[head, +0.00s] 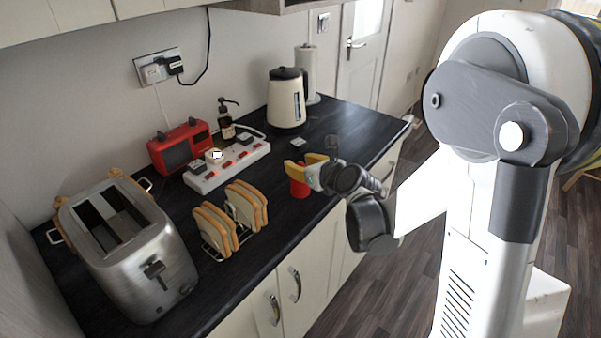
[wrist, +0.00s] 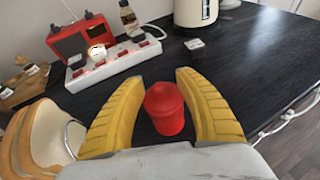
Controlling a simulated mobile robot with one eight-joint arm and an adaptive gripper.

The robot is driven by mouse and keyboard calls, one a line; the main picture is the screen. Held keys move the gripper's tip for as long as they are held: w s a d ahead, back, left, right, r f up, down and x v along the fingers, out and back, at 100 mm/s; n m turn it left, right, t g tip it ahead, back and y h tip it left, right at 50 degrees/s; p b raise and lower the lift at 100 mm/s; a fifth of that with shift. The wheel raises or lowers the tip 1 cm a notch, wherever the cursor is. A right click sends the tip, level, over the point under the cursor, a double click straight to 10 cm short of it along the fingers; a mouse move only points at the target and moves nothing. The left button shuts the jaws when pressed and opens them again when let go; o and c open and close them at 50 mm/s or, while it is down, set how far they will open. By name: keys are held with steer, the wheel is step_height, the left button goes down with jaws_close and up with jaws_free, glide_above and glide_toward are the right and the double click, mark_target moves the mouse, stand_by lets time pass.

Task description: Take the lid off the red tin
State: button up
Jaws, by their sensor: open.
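The red tin (wrist: 167,119) stands upright on the dark counter near its front edge, with its domed red lid (wrist: 161,97) on top. In the head view the red tin (head: 299,188) shows just below my gripper's yellow fingers. My gripper (wrist: 158,90) is open, with one yellow finger on each side of the tin in the wrist view. Gaps show between both fingers and the tin. In the head view my gripper (head: 305,168) reaches in from the right, and its fingers hide part of the tin's top.
A toast rack (head: 231,220) with bread and a steel toaster (head: 130,245) stand to the left. A white power strip (head: 228,165), a red radio (head: 181,147), a pump bottle (head: 226,122) and a kettle (head: 287,98) stand behind. The counter (wrist: 250,70) right of the tin is mostly clear.

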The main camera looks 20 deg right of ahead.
jaws_close()
steer(key=shift+r, duration=0.1)
